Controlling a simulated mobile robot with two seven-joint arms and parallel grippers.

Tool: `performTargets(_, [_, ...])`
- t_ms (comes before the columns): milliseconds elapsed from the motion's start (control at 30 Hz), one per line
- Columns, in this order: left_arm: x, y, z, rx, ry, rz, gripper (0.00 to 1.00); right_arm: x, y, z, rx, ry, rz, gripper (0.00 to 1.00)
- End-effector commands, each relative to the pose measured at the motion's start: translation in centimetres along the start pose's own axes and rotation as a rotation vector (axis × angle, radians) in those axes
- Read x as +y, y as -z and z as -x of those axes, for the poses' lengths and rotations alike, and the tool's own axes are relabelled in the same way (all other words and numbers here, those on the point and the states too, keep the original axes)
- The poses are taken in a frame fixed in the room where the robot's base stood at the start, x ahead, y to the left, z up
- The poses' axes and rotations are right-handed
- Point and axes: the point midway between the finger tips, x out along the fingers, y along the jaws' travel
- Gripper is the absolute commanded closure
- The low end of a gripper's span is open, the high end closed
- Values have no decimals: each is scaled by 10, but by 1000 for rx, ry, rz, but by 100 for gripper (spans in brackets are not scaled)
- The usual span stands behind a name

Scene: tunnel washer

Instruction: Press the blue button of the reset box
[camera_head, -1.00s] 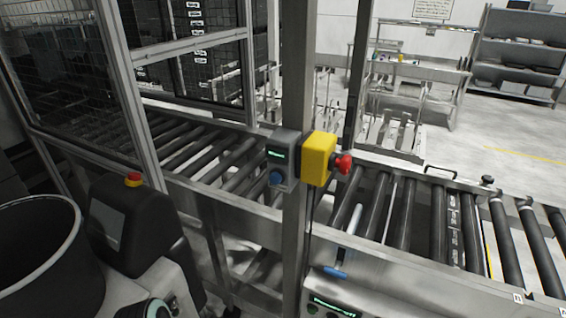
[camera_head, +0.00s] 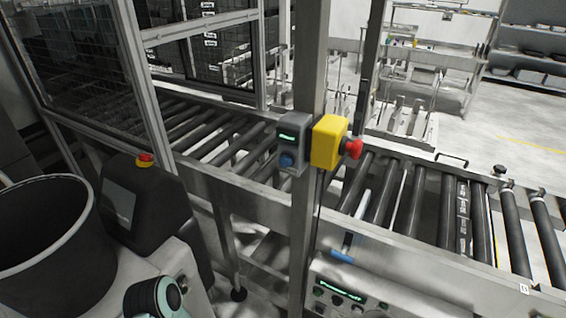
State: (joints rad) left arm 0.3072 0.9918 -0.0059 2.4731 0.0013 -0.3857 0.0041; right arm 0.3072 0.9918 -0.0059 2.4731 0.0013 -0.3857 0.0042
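The reset box (camera_head: 298,134) is a small grey box on the metal post, just left of the yellow box. It has a lit green display on its upper front. Its round blue button (camera_head: 287,160) is on the lower front and faces me unobstructed. The yellow box (camera_head: 326,143) carries a red mushroom button (camera_head: 352,148) on its right side. Neither of my grippers is in view. Nothing touches the reset box.
The upright metal post (camera_head: 304,216) stands before the roller conveyor (camera_head: 400,200). A mesh guard frame (camera_head: 150,100) rises at the left. Below is a control panel (camera_head: 340,297) with a lit display, under a blue handle (camera_head: 341,257). Open floor shows at the right rear.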

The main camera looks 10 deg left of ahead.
Motion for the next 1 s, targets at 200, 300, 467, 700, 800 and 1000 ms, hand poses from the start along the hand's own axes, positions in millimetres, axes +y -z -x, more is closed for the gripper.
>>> performTargets(200, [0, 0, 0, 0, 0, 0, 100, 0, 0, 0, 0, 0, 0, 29])
performTargets(300, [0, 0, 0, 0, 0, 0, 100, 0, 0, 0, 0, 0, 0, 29])
performTargets(467, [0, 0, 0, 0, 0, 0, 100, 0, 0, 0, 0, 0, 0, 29])
performTargets(700, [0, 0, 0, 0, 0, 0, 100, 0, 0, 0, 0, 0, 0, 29])
performTargets(800, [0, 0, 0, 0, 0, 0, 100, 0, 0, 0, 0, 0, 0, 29])
performTargets(1000, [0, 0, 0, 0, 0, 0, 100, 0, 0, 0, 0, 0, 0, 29])
